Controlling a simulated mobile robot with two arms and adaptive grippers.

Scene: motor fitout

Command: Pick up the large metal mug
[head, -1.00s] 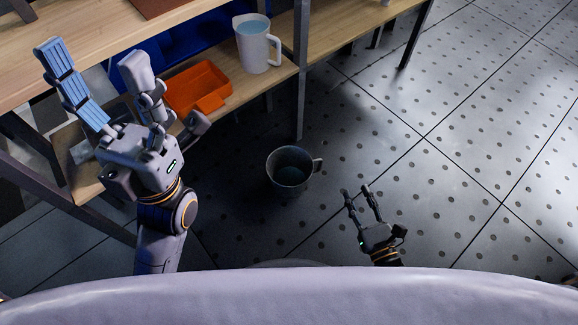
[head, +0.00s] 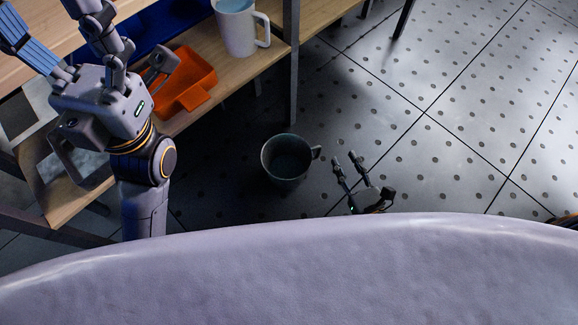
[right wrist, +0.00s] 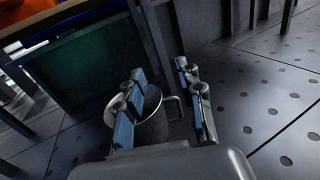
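The large metal mug (head: 287,172) is dark grey and stands upright on the floor, its handle facing right in the head view. My right gripper (head: 345,161) is open and empty, a little to the right of the handle. In the right wrist view the mug (right wrist: 153,133) is partly hidden behind the left finger. Its handle shows between the two spread fingers of the right gripper (right wrist: 160,72). I cannot tell whether a finger touches it. My left gripper (head: 60,28) is open over the shelving at upper left, its fingertips partly cut off.
A wooden shelf (head: 272,62) with a dark metal post (head: 291,70) stands behind the mug. The dotted floor (head: 440,90) to the right is clear. My pale body covers the lower head view.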

